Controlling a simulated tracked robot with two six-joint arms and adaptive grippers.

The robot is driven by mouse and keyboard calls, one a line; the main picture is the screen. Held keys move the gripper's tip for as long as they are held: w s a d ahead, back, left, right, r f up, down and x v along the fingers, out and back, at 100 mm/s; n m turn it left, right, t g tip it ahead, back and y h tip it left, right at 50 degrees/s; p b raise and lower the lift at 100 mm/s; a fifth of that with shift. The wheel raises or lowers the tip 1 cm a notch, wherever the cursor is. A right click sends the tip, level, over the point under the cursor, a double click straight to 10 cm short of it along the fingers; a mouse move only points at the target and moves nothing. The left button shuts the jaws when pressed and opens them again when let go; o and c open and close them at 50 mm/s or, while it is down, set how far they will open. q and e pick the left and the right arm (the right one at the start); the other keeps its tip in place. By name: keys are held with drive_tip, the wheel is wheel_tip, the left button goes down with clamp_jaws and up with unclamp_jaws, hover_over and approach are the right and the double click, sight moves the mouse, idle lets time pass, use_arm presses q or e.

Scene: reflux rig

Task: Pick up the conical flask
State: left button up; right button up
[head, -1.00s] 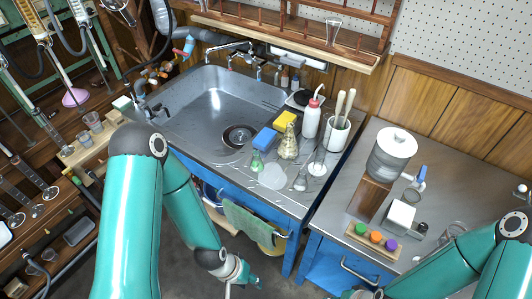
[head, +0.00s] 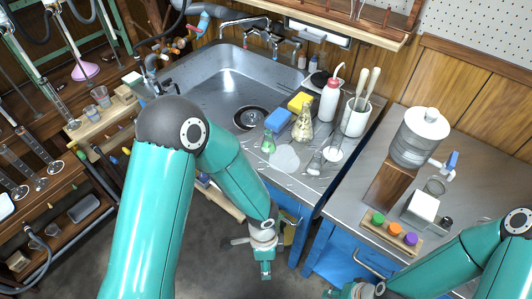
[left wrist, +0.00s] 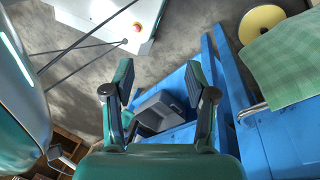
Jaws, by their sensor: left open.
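Several conical vessels stand on the steel counter by the sink in the head view. One is a small flask with green contents (head: 268,142). A taller flask with yellowish contents (head: 303,125) stands behind it, and a small clear conical flask (head: 315,164) stands to its right. I cannot tell which one the task means. My left gripper (head: 266,270) is in front of the blue cabinet, below the counter edge and apart from the flasks. In the left wrist view its two fingers (left wrist: 160,82) are spread and empty. My right gripper (head: 340,291) is partly cut off at the bottom edge.
Near the flasks are a blue sponge (head: 278,119), a yellow sponge (head: 300,101), a white wash bottle (head: 330,98) and a utensil holder (head: 355,117). The sink (head: 215,85) lies left. A rack with coloured caps (head: 392,234) is at right. A green towel (left wrist: 290,55) hangs near the left gripper.

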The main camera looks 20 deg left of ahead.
use_arm(q)
drive_tip(key=w+a+m+t+y+b, duration=0.1)
drive_tip(key=w+m+t+y+b, duration=0.15)
drive_tip(key=w+m, duration=0.25)
drive_tip(key=m+t+y+b, duration=0.5)
drive_tip(key=m+t+y, duration=0.2)
drive_tip(key=m+t, duration=0.25)
approach(271, 136)
drive_tip(key=shift+t, duration=0.4)
drive_tip(key=x, duration=0.3)
drive_tip(key=f+x, duration=0.1)
drive_tip(key=x, duration=0.1)
drive_tip(key=shift+a+f, duration=0.15)
drive_tip(key=shift+f, duration=0.05)
drive_tip(key=shift+x, duration=3)
drive_tip(key=shift+a+r, duration=0.15)
drive_tip(key=shift+r, duration=0.05)
clamp_jaws()
use_arm(e)
wheel_tip(271, 136, down, 10)
use_arm(q)
drive_tip(key=shift+r, duration=0.1)
